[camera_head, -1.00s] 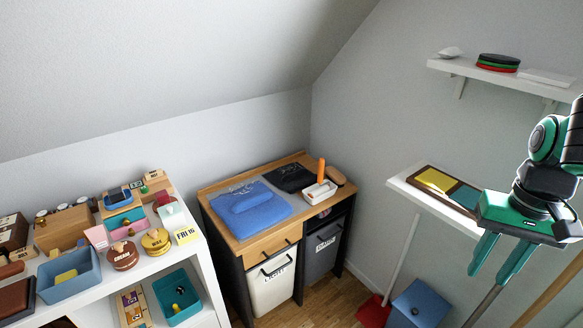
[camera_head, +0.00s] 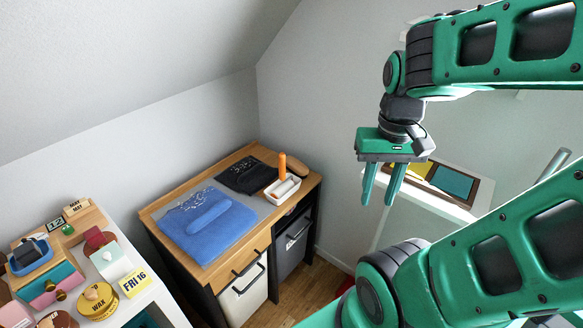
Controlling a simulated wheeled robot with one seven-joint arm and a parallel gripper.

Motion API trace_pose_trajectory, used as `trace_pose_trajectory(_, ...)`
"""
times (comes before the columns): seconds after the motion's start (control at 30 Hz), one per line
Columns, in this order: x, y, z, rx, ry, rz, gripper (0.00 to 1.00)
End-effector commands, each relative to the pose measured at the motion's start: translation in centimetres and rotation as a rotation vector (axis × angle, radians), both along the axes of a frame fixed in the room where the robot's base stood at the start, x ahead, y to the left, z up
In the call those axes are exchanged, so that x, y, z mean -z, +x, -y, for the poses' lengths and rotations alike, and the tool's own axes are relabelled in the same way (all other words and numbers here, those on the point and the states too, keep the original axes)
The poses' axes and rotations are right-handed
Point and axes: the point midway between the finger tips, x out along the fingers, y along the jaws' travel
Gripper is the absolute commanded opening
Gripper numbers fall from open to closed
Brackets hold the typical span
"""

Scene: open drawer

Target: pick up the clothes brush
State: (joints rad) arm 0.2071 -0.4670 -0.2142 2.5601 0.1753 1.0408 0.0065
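What looks like the clothes brush, a brown wooden-backed piece (camera_head: 295,166), lies at the back right corner of the wooden cabinet top (camera_head: 228,262). It is partly hidden behind an upright orange cylinder (camera_head: 282,163) and a white tray (camera_head: 273,193); its bristles cannot be made out. My gripper (camera_head: 379,202) is in the air to the right of the cabinet in the picture, fingers pointing down, open and empty. It is apart from the brush.
A blue folded cloth (camera_head: 205,222) and a black one (camera_head: 246,174) lie on the cabinet top. A wall shelf with a framed panel (camera_head: 452,183) is behind my gripper. A white shelf unit with boxes and tins (camera_head: 97,300) stands at left. My arm covers the right side.

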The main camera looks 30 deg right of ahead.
Motion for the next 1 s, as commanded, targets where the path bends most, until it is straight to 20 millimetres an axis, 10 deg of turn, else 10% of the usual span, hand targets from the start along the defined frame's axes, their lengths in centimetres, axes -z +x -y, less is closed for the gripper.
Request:
trace_pose_trajectory(0.17,-0.5,-0.8,0.1,-0.006,-0.001,0.016,0.60)
trace_pose_trajectory(0.33,-0.6,2.6,1.0,-0.063,-0.011,0.035,0.61)
trace_pose_trajectory(0.67,1.6,16.5,4.6,-0.291,-0.047,0.140,0.61)
trace_pose_trajectory(1.0,7.8,30.6,7.6,-0.521,-0.069,0.268,0.61)
